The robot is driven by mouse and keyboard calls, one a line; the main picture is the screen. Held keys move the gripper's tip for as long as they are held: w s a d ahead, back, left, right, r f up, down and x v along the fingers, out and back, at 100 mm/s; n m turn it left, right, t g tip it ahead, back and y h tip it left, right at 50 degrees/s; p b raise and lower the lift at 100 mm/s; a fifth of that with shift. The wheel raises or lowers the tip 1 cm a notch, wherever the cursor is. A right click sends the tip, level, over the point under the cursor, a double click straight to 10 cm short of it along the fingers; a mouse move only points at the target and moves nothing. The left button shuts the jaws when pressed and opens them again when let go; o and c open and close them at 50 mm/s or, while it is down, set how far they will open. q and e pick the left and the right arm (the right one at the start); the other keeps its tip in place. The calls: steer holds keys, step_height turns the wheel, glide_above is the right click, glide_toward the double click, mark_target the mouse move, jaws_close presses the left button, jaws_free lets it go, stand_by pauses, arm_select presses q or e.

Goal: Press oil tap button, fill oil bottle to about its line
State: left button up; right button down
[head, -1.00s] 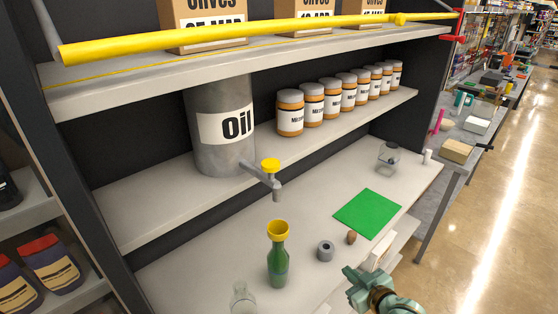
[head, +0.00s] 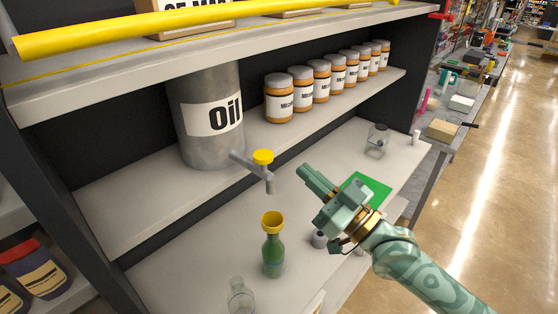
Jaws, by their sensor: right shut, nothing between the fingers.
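The grey oil drum (head: 208,150) stands on the middle shelf with a metal tap (head: 269,183) sticking out front. The tap's yellow button (head: 263,157) is on top of it. The green oil bottle (head: 273,256) stands upright on the lower counter with a yellow funnel (head: 272,221) in its neck, below the spout. I cannot make out a fill line. My right gripper (head: 308,178) is shut and empty, to the right of the tap and apart from it, its fingertips pointing up and left. My left gripper is not in view.
A clear glass bottle (head: 241,297) stands front left of the green bottle. A green mat (head: 372,188), a grey ring-shaped part (head: 319,239) and a glass jar (head: 377,140) are to the right. Several labelled jars (head: 279,98) line the shelf. A yellow bar (head: 130,29) crosses above.

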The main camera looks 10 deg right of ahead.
step_height(320, 180, up, 4)
steer(key=p, duration=0.3)
glide_above(264, 162)
steer(key=d, duration=0.2)
steer(key=f, duration=0.2)
steer(key=s+f+b, duration=0.1)
steer(key=f, duration=0.1)
steer(key=shift+s+a+f, duration=0.1)
steer(key=shift+s+f, duration=0.05)
steer(key=shift+f, duration=0.25)
step_height(264, 162, down, 2)
steer(key=shift+f+b, duration=0.15)
steer(key=shift+b, duration=0.6)
steer(key=shift+s+f, duration=0.1)
steer(key=shift+f, duration=0.1)
stand_by(4.9)
